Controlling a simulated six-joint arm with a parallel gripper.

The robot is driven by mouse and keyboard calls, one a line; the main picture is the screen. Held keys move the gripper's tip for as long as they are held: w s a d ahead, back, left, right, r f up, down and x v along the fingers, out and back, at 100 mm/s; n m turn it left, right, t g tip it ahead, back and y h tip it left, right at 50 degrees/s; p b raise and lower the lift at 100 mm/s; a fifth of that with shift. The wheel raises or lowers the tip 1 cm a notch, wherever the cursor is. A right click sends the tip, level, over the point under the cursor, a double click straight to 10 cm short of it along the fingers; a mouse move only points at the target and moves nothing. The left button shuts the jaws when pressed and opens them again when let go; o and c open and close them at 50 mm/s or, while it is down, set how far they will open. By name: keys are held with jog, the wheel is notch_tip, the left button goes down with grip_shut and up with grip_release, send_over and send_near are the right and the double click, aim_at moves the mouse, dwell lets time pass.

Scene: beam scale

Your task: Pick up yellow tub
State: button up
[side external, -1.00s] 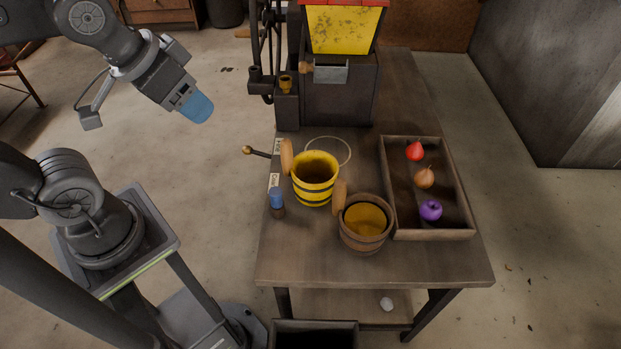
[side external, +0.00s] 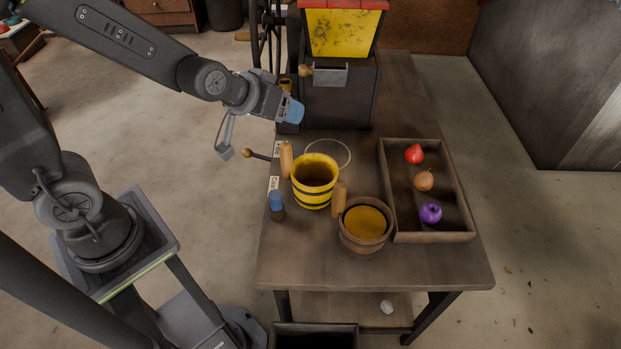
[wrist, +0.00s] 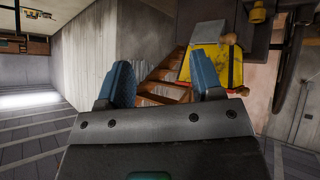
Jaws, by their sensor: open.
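The yellow tub (side external: 314,190) with dark bands and a wooden handle stands upright on the table, left of centre in the side view. It looks empty inside. My gripper (side external: 293,112) is above and behind it, near the machine's front left, apart from the tub. In the wrist view my gripper (wrist: 168,80) shows two blue fingertips spread apart with nothing between them. The tub itself does not show in the wrist view.
A wooden tub (side external: 366,241) with yellowish contents stands close at the front right. A tray (side external: 470,233) holds a red, a brown and a purple item. A dark machine with a yellow hopper (side external: 340,32) stands behind. A small blue-topped object (side external: 277,202) is at the left edge.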

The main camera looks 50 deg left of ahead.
aim_at(283, 156)
jog(key=a+f+t+y, duration=0.1)
jog(key=f, duration=0.4)
jog(key=a+f+t+y, duration=0.1)
jog(key=f+y, duration=0.1)
jog(key=f, duration=0.4)
jog(key=w+a+f+n+t+y, duration=0.1)
jog(key=a+f, duration=0.1)
jog(key=f, duration=0.4)
jog(key=shift+y, duration=0.4)
jog(key=shift+x, duration=2.45)
jog(key=shift+r, duration=0.1)
grip_shut()
